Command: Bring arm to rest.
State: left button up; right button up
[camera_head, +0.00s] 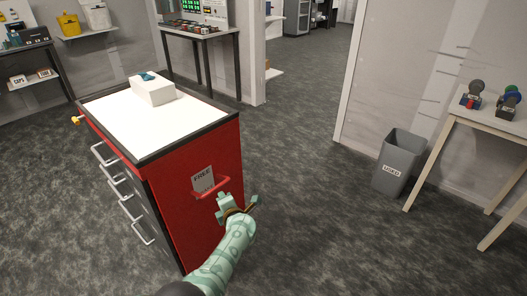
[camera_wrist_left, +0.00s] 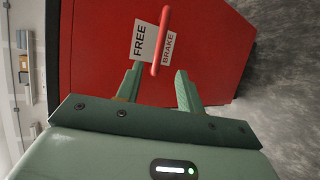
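The arm in view is my left one, reaching from the bottom of the head view to the end face of a red cart (camera_head: 200,150). My left gripper (camera_head: 230,202) is open beside a red brake lever (camera_head: 209,192) on that face. In the left wrist view, the lever (camera_wrist_left: 163,35) points down toward the space between the open fingers (camera_wrist_left: 157,80). The lever's lower end shows near the fingertips; whether they touch cannot be told. Behind the lever is a white label (camera_wrist_left: 143,40) reading FREE and BRAKE. My right gripper is not in view.
A white box (camera_head: 153,92) with a blue item stands on the cart's white top (camera_head: 125,118). A grey USED bin (camera_head: 398,165) and a wooden table (camera_head: 490,124) with small devices stand at the right. The floor (camera_head: 300,150) between cart and bin is clear.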

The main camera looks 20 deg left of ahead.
pick_arm(q)
jog(key=w+d+f+m+t+h, duration=0.2)
jog(key=d+m+t+h, duration=0.4)
jog(key=m, duration=0.6)
jog(key=s+d+f+m+g+h, duration=0.2)
jog(key=s+d+f+m+g, duration=0.1)
jog(key=s+f+m, duration=0.4)
jog(key=s+d+f+m+g+h, duration=0.25)
jog(key=s+f+m, duration=0.25)
jog(key=s+f, duration=0.4)
jog(key=s+f+m+g, duration=0.3)
jog(key=s+f, duration=0.2)
jog(key=s, duration=0.5)
jog(key=s+f+m+g, duration=0.3)
jog(key=s+f, duration=0.2)
jog(key=s, duration=0.6)
jog(key=s+a+f+m+g, duration=0.1)
jog(key=s+a+g, duration=0.1)
jog(key=s, duration=1.1)
jog(key=s+a+f+m+g+y, duration=0.1)
jog(key=s+g, duration=0.1)
jog(key=s, duration=1)
jog(key=shift+s+a+f, duration=0.35)
jog(key=shift+f, duration=0.05)
